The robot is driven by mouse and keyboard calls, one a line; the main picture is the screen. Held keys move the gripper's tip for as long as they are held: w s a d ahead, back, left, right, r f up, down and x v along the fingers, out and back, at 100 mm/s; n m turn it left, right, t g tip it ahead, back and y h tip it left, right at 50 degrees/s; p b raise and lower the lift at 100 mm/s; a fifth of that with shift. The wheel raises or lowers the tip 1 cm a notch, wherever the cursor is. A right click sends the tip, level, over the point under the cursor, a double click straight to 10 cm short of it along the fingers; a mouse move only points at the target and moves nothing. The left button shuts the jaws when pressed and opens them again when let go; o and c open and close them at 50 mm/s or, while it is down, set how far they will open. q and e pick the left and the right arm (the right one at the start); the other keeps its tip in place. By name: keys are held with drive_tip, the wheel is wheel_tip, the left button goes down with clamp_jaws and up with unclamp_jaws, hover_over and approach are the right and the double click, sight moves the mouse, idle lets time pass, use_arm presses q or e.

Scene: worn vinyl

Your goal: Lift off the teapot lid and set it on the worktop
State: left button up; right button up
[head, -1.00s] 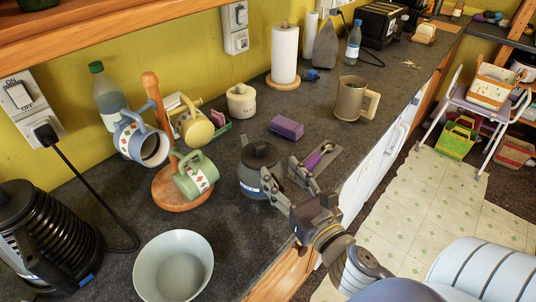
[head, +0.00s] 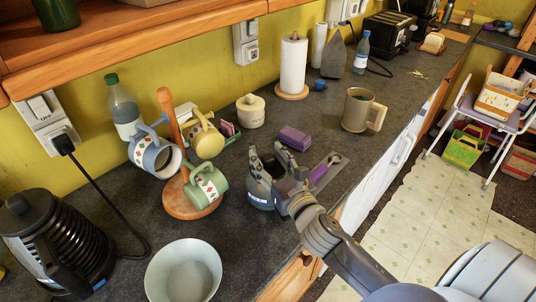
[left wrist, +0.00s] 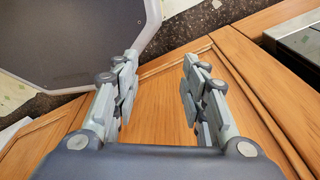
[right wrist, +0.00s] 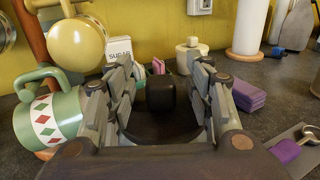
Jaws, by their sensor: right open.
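The dark grey teapot (head: 259,194) stands on the worktop (head: 120,190), right of the mug tree. Its lid is on it; in the right wrist view the lid's black knob (right wrist: 160,92) stands between my right gripper's (right wrist: 160,85) two fingers. The fingers are open and apart from the knob, with gaps on both sides. In the head view my right gripper (head: 266,156) is over the teapot and hides most of the lid. My left gripper (left wrist: 160,65) is open and empty in front of the wooden cupboard doors, away from the teapot.
A mug tree (head: 184,203) with several mugs stands left of the teapot. A white bowl (head: 183,272) is at the front. Bare worktop shows between bowl and teapot.

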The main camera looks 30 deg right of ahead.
drive_tip(key=shift+w, duration=0.3)
drive_tip(key=shift+c, duration=1.1)
drive_tip(key=c, duration=0.9)
drive_tip(key=shift+o, duration=0.4)
clamp_jaws()
use_arm(q)
drive_tip(key=shift+s, duration=0.8)
drive_tip(key=shift+w+r, duration=0.1)
drive_tip(key=shift+r, duration=0.05)
use_arm(e)
drive_tip(key=shift+r, duration=0.15)
use_arm(q)
drive_tip(key=shift+r+p, duration=0.25)
drive_tip(key=shift+p, duration=0.15)
use_arm(e)
drive_tip(key=shift+r, duration=0.2)
